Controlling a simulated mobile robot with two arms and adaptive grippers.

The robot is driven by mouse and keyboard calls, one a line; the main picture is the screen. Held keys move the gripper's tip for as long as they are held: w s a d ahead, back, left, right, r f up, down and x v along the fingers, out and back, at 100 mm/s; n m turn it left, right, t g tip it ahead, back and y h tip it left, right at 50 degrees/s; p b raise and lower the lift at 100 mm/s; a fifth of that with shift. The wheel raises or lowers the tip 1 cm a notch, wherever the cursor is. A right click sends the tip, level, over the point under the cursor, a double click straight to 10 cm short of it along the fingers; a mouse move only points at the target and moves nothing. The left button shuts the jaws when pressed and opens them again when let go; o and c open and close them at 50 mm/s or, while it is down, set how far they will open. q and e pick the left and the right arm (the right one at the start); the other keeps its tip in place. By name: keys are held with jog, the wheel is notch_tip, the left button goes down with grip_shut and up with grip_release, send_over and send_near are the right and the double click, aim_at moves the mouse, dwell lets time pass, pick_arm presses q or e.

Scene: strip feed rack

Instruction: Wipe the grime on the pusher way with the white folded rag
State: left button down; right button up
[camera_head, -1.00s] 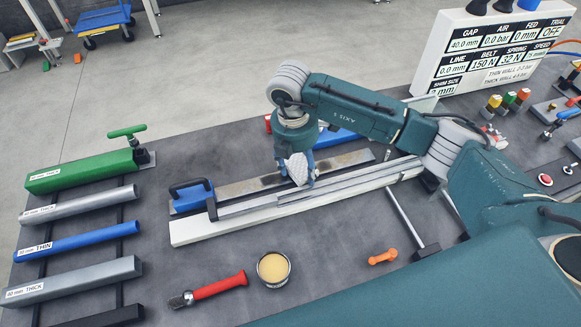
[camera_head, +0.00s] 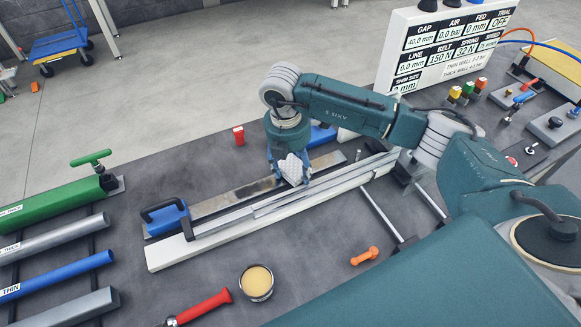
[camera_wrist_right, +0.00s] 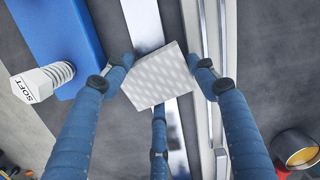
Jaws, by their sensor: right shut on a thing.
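My right gripper (camera_head: 290,170) is shut on the white folded rag (camera_head: 293,166), a quilted pad that also shows between the fingers in the right wrist view (camera_wrist_right: 160,78). It is over the long metal pusher way (camera_head: 325,162), right of its middle. The rag looks at or very near the surface; contact cannot be told for sure. Darker grime (camera_head: 262,187) shows on the way just left of the rag; the surface under the rag is hidden. In the wrist view the way (camera_wrist_right: 143,22) runs beneath the rag. My left gripper is not in view.
A blue block with a black handle (camera_head: 168,219) stands at the way's left end. A white rail (camera_head: 215,247) runs along the front. A blue part with a white SOFT knob (camera_wrist_right: 32,84) lies close beside. A tin (camera_head: 257,282) and a red-handled tool (camera_head: 203,306) lie in front.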

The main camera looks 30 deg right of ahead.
jog(key=o, duration=0.7)
jog(key=shift+r, duration=0.4)
jog(key=shift+c, duration=0.4)
jog(key=c, duration=0.8)
jog(key=shift+c, duration=0.2)
